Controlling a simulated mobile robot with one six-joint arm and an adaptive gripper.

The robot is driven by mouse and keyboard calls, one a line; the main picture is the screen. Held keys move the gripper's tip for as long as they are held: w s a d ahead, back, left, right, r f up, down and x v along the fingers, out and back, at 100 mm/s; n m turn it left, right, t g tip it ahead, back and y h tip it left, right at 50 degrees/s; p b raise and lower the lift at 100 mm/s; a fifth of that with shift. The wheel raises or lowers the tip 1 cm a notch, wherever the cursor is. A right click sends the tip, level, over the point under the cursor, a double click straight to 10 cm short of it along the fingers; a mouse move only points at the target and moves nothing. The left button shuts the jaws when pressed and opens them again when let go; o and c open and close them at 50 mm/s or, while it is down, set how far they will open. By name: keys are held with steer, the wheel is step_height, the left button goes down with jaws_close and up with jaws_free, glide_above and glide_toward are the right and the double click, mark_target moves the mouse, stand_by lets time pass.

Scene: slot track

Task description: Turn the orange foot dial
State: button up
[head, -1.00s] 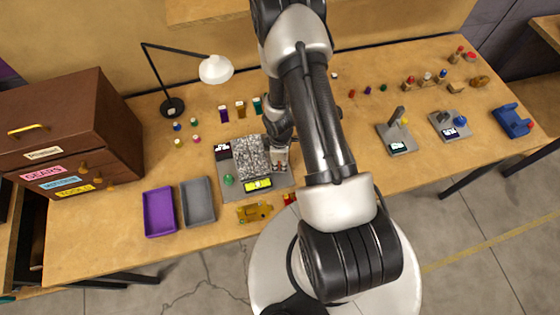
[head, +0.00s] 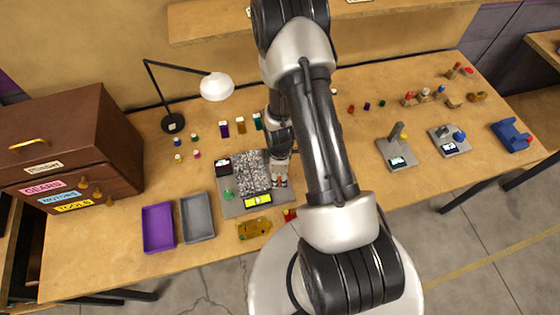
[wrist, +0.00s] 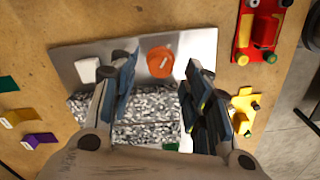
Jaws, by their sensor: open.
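The orange foot dial (wrist: 160,61) is a round orange disc on a grey metal plate (wrist: 203,44) in the wrist view. My gripper (wrist: 160,72) is open, with one finger on each side of the dial in the picture. Gaps show between the dial and both fingers, and the height of the fingertips above the plate is hard to tell. In the head view my gripper (head: 280,182) is over the right part of the plate (head: 230,208), and the dial cannot be made out there.
A speckled grey block (wrist: 145,105) and a white piece (wrist: 88,69) are on the plate. A red toy vehicle (wrist: 258,35) and a yellow piece (wrist: 243,108) lie to the right. Purple (head: 158,246) and grey (head: 213,234) trays stand left of the plate in the head view.

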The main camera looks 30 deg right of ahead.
step_height(320, 180, up, 10)
steer(key=shift+f, duration=0.15)
stand_by(0.6)
steer(key=a+r+m+t+b, duration=0.1)
steer(key=a+r+m+b, duration=0.15)
steer(key=r, duration=0.55)
steer(key=a+r+m+t+b, duration=0.1)
steer(key=a+r+m, duration=0.15)
steer(key=r, duration=0.55)
steer(key=s+a+r+m+t+b, duration=0.1)
steer(key=s+a+r+m+b, duration=0.1)
steer(key=s, duration=0.5)
steer(key=s+a+r+m+t+b, duration=0.1)
steer(key=s+a+r+m+b, duration=0.1)
steer(key=s+r, duration=0.4)
steer(key=shift+s+a+r+m+t, duration=0.35)
steer(key=shift+a+r+m, duration=0.25)
steer(key=shift+a+m, duration=0.25)
